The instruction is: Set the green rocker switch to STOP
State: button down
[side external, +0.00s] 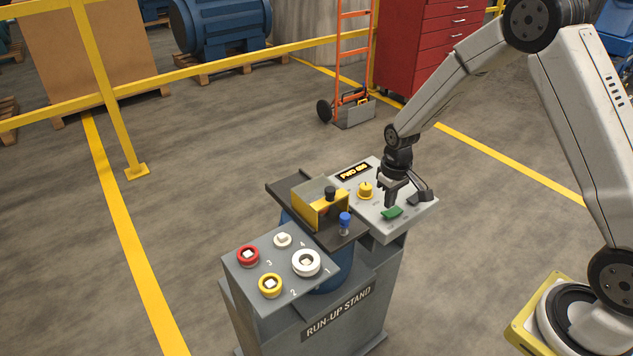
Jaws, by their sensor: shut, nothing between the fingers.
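The green rocker switch (391,212) sits on the light grey control panel at the right end of the run-up stand. Its STOP marking and exact tilt are too small to read. My gripper (389,204) points down just above and beside the green switch, with its fingers shut and nothing between them. I cannot tell whether the fingertips touch the switch. A dark lever or switch (421,197) stands to the right of my gripper, partly hidden.
A yellow bracket (321,208) and a blue-capped part (345,223) stand on the dark middle plate. Numbered sockets, red (248,256), yellow (270,286) and white (307,263), fill the left top.

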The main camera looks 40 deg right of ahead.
aim_at(389, 216)
jog(key=shift+f, duration=1.4)
dwell(1.4)
jog(key=shift+r, duration=3.55)
jog(key=shift+a, duration=0.1)
jog(key=shift+s+a+r, duration=0.25)
jog(key=shift+s+r, duration=0.2)
jog(key=shift+s, duration=0.05)
jog(key=s+a+r+t, duration=0.1)
jog(key=s+a+r, duration=0.1)
jog(key=s, duration=0.5)
jog(key=s+a+r+t, duration=0.1)
jog(key=s+a+r, duration=0.2)
jog(key=s, duration=0.4)
jog(key=shift+a+t, duration=0.3)
jog(key=shift+a, duration=0.1)
